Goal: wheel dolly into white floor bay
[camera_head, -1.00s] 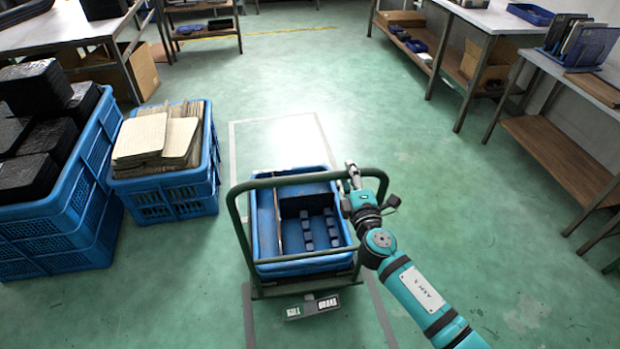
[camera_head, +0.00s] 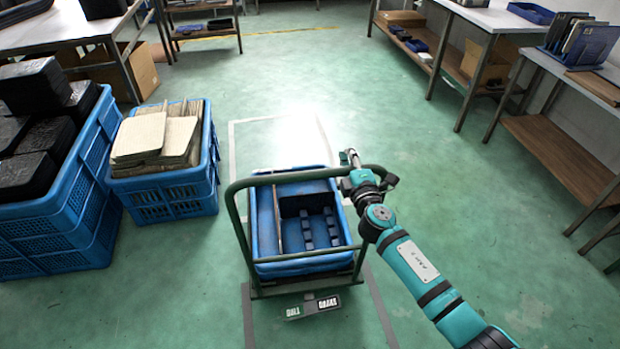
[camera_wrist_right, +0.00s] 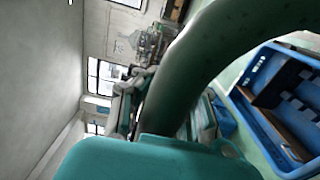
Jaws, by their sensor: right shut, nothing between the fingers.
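The dolly (camera_head: 248,262) is a dark green tube-framed cart with a tall handle, standing on the floor. It carries a blue crate (camera_head: 262,268) with a divider and small dark blocks inside. My right gripper (camera_head: 350,157) is shut and empty at the right top corner of the handle. The right wrist view shows the green handle tube (camera_wrist_right: 190,75) very close and the crate (camera_wrist_right: 262,130) at right. My left gripper is not in view.
Blue crates with dark blocks (camera_head: 60,215) and with cardboard (camera_head: 165,195) stand left of the dolly. Benches with shelves (camera_head: 560,150) line the right side. Open green floor lies beyond the dolly and to its right.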

